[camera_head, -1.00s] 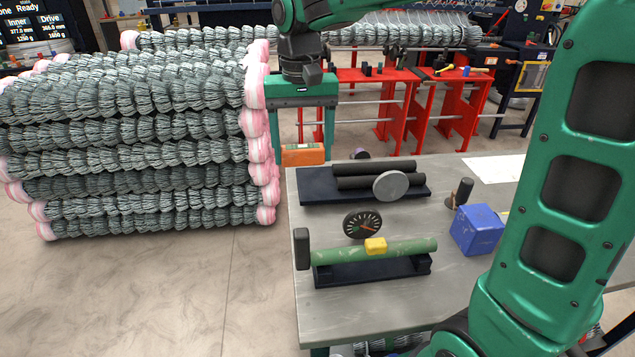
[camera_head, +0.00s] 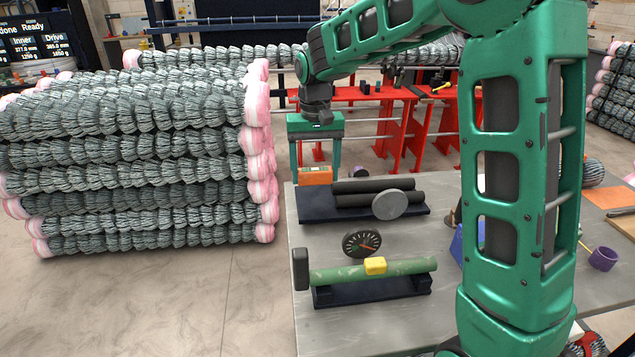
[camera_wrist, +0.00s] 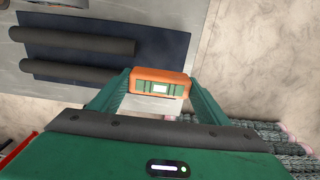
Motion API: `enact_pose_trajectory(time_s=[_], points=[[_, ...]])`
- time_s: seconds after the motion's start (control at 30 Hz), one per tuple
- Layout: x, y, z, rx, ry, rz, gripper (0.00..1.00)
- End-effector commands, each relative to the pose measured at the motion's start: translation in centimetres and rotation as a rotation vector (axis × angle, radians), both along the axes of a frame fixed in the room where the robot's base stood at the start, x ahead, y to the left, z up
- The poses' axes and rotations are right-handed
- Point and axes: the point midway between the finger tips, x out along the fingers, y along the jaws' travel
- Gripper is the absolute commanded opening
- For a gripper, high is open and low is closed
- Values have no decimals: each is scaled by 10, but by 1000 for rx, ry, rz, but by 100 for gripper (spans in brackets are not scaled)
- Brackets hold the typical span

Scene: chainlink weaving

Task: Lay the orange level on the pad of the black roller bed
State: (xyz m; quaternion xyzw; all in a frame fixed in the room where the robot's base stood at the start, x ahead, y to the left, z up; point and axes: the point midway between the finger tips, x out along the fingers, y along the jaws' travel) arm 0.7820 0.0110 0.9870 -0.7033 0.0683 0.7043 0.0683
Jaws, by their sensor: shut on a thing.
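The orange level (camera_head: 315,177) is held between the fingers of my gripper (camera_head: 316,170). In the wrist view the level (camera_wrist: 174,75), with a green and white face, sits across between the two fingertips. The black roller bed (camera_head: 320,212) has a dark flat base and two black rollers (camera_head: 375,186). In the head view the level is at the bed's back left corner, left of the rollers. In the wrist view it overlaps the edge of the dark base (camera_wrist: 160,40). I cannot tell whether it touches the base.
A grey disc (camera_head: 389,204) leans against the rollers' front. A round dial (camera_head: 361,243) and a green tube (camera_head: 340,272) with a yellow block stand nearer on the grey table (camera_head: 450,315). Stacked wire rolls (camera_head: 130,160) fill the left. A red stand (camera_head: 400,130) is behind.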

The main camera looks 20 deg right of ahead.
Motion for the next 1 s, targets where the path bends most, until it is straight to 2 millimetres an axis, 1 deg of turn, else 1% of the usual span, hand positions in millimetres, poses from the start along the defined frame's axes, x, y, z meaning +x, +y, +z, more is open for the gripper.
enact_pose_trajectory(time_s=[0.1, 0.23, 0.5, 0.73, 0.77, 0.8, 0.83, 1.0], points=[[-1, 0, -17, 0, 4, 0, 44], [0, 0, -32, 0, 1, 0, 44], [0, 0, -33, 0, 1, -1, 44], [-1, -1, -39, 0, 2, -2, 44], [-1, -1, -40, 0, 2, -2, 72], [0, -1, -39, 0, 1, -2, 82], [-1, -1, -39, 0, 1, -2, 89], [-1, -1, -39, 0, 1, -3, 89]])
